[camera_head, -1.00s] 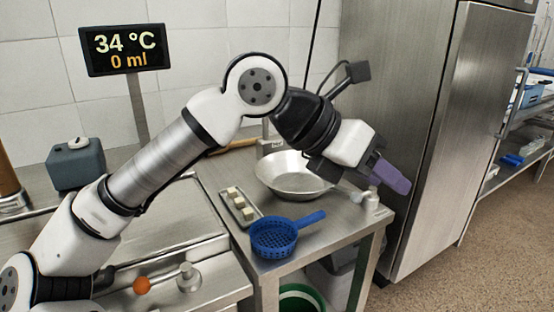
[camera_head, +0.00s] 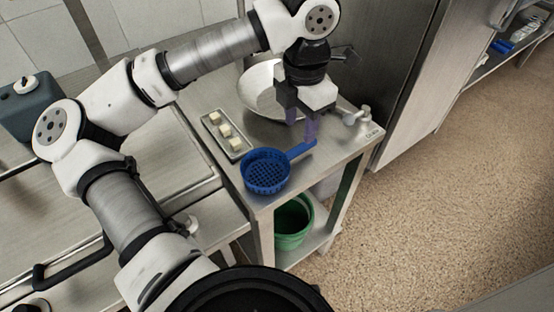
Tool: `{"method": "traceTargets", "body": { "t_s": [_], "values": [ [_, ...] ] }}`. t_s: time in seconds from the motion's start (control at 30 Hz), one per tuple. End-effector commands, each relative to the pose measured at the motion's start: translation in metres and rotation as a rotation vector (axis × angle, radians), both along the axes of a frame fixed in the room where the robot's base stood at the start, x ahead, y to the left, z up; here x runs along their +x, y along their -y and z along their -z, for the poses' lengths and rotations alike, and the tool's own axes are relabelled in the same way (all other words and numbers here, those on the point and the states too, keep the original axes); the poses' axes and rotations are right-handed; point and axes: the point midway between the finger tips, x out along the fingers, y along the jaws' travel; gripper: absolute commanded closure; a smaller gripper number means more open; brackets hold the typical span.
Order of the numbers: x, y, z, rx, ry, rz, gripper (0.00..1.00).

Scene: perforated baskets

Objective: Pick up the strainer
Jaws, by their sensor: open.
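The strainer (camera_head: 266,174) is a blue perforated basket with a straight handle. It sits near the front left corner of the steel table (camera_head: 350,139), its handle pointing to the upper right. My gripper (camera_head: 301,130) points down by the handle's far end, with its two purple fingers apart. One finger overlaps the handle's end in the picture. I cannot tell whether either finger touches the handle.
A steel bowl (camera_head: 257,92) stands just behind my gripper. A small tray (camera_head: 237,148) with several pale cubes lies left of it. A metal fitting (camera_head: 358,117) is near the table's right edge. A green bucket (camera_head: 294,228) stands on the shelf below.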

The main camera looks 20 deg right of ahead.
Motion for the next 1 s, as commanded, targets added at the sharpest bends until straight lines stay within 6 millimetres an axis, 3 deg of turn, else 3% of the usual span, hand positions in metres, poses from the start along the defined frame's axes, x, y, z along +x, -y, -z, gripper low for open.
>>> {"method": "traceTargets", "body": {
  "t_s": [0.27,0.53,0.83,1.0],
  "values": [
    [0.000,0.004,0.020,-0.003,-0.002,0.002,0.58],
    [0.001,0.009,0.056,-0.002,-0.002,0.001,0.58],
    [0.002,0.009,0.062,-0.002,0.001,0.001,0.58],
    [0.002,0.009,0.062,-0.002,0.001,0.001,0.80]
  ]
}}
